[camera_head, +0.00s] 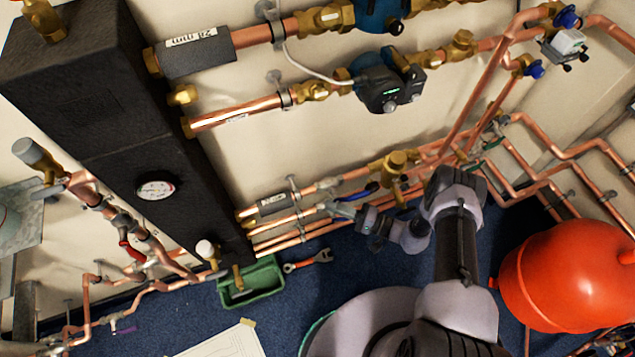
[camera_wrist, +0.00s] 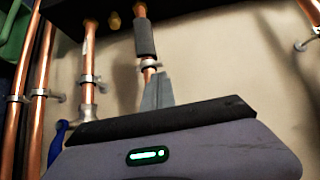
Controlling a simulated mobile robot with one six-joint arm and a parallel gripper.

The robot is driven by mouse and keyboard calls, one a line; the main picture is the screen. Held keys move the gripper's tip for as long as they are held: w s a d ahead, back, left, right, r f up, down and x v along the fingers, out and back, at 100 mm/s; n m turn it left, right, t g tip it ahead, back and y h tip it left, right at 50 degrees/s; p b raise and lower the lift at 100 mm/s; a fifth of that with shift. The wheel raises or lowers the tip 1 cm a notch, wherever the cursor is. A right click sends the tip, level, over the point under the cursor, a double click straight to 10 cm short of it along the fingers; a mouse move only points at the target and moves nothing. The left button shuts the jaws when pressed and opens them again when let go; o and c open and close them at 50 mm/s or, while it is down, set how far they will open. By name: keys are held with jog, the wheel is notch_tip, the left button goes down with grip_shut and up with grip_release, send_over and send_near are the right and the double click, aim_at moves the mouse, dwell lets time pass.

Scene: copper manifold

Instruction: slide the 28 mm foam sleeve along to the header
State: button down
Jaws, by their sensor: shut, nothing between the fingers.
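A dark grey foam sleeve (camera_head: 200,52) with a white label that seems to read 28 mm sits on the top copper pipe in the head view. Its left end is at the brass fitting on the tall black header (camera_head: 110,120). A smaller grey sleeve (camera_head: 272,203) is on a lower pipe near the header's bottom; it appears to be the grey sleeve in the wrist view (camera_wrist: 144,38), with bare copper above it. My gripper (camera_head: 338,208) is shut and empty by the lower pipes, right of the smaller sleeve and well below the top one. Its fingers (camera_wrist: 156,90) point toward the smaller sleeve.
A pipe clip (camera_head: 292,190) stands between my gripper and the smaller sleeve. Pumps (camera_head: 388,85) and valves sit on the upper pipes. A red vessel (camera_head: 568,275) stands at right. A green tray (camera_head: 252,283) and a wrench (camera_head: 308,260) lie on the blue floor.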

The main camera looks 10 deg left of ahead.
jog(key=b, duration=0.3)
send_near(282, 200)
jog(key=w+a, duration=0.2)
jog(key=w, duration=0.2)
jog(key=shift+w+a+r, duration=0.1)
jog(key=shift+a+r, duration=0.2)
jog(key=shift+a, duration=0.45)
